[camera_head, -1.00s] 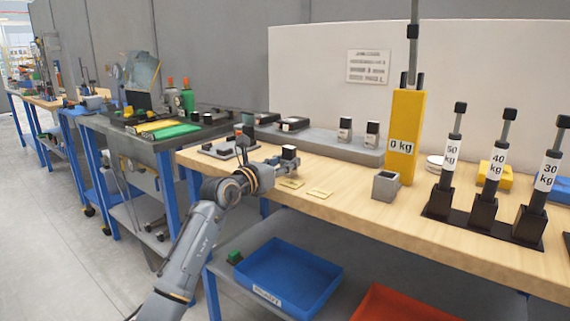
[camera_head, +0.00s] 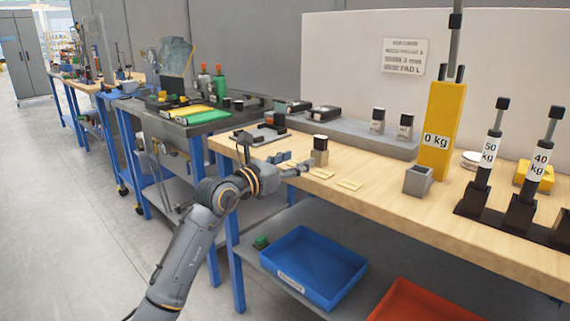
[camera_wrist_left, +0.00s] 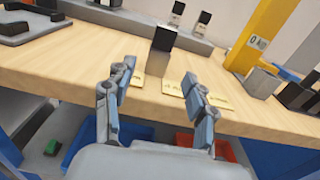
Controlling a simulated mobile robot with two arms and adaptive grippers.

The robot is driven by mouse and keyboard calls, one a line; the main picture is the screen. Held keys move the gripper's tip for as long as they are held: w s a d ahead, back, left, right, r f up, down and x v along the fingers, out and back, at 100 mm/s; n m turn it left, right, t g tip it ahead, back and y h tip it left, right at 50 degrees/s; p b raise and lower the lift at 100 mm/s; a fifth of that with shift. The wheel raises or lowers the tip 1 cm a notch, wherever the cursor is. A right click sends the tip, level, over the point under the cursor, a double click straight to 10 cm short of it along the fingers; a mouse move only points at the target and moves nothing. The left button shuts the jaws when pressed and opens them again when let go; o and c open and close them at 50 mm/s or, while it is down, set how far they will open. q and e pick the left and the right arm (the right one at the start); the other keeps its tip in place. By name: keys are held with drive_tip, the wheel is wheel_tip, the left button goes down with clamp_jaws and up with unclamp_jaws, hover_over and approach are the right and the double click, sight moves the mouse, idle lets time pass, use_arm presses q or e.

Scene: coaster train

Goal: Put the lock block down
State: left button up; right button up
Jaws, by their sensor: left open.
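The lock block, which looks like the upright block with a black top and a grey-tan lower part (camera_head: 320,152), stands on the wooden bench top (camera_head: 400,197). It also shows in the left wrist view (camera_wrist_left: 160,52), just beyond my fingertips. My left gripper (camera_head: 292,165) is open and empty at the bench's front edge, just left of the block. In the left wrist view my two fingers (camera_wrist_left: 158,82) are spread wide, with a gap between them and the block. Flat yellow plates (camera_head: 350,184) lie on the bench beside the block. My right gripper is out of view.
A yellow 0 kg post (camera_head: 440,130) and a small open grey box (camera_head: 418,181) stand to the right. A grey ledge (camera_head: 345,132) with two small bottle-like blocks runs behind. A blue bin (camera_head: 314,268) and a red bin (camera_head: 420,303) sit on the lower shelf.

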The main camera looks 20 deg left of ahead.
use_arm(q)
drive_tip(key=s+d+r+n+t+h, duration=0.1)
drive_tip(key=s+d+n+t+h, duration=0.15)
drive_tip(key=s+n, duration=0.3)
drive_tip(key=s+d+n+t+h, duration=0.1)
drive_tip(key=s+n+t, duration=0.25)
drive_tip(key=s, duration=0.35)
drive_tip(key=s+a+f+n+g+y, duration=0.25)
drive_tip(key=a+f+n+y, duration=0.25)
drive_tip(key=f+n+y, duration=0.5)
drive_tip(key=s+a+f+n+g+y, duration=0.2)
drive_tip(key=s+a+f+n+y, duration=0.4)
drive_tip(key=n, duration=0.8)
drive_tip(key=s+d+f+n+g+h, duration=0.1)
drive_tip(key=s+f+n+g, duration=0.2)
drive_tip(key=f, duration=0.4)
drive_tip(key=s+d+f+n+g, duration=0.1)
drive_tip(key=s+d+f+g, duration=0.1)
drive_tip(key=s+f+g, duration=0.3)
drive_tip(key=s+d+f+g+h, duration=0.2)
drive_tip(key=s+d+f+g, duration=0.1)
drive_tip(key=s+f, duration=0.3)
drive_tip(key=s+d+f+n+g+h, duration=0.1)
drive_tip(key=s+d+f+g+h, duration=0.2)
drive_tip(key=s, duration=0.6)
drive_tip(key=d+f+g, duration=0.1)
drive_tip(key=d+f, duration=0.1)
drive_tip(key=d, duration=0.1)
drive_tip(key=shift+d+f, duration=0.3)
drive_tip(key=shift+f, duration=0.1)
